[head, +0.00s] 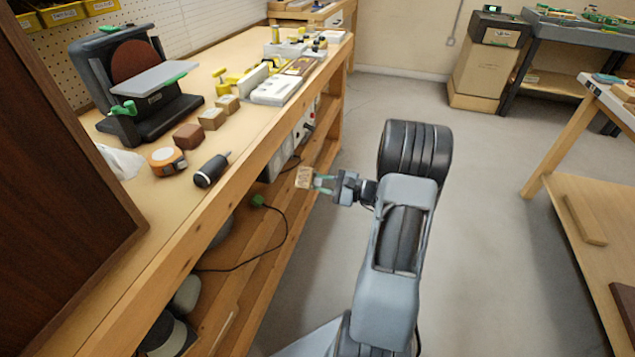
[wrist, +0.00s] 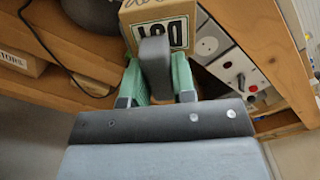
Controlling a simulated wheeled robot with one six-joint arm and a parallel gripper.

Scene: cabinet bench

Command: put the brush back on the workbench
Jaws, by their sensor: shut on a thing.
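My gripper (head: 323,183) is out over the floor side of the workbench (head: 185,235), lower than its top and near the lower shelf. In the wrist view my gripper (wrist: 158,82) has its green fingers closed on both sides of a dark grey, rounded piece, which looks like the handle of the brush (wrist: 155,62). Its bristles cannot be made out. A tan box with dark lettering (wrist: 165,15) shows just beyond the fingertips; I cannot tell whether it touches the brush. It also appears at the fingertips in the head view (head: 304,177).
On the bench top lie a black tool (head: 211,170), an orange tape measure (head: 167,161), several small blocks (head: 211,119) and a sander (head: 140,90). Bare wood shows along the front edge. Power sockets (wrist: 225,65) and a cable (head: 280,245) are beneath. A dark panel (head: 50,190) stands left.

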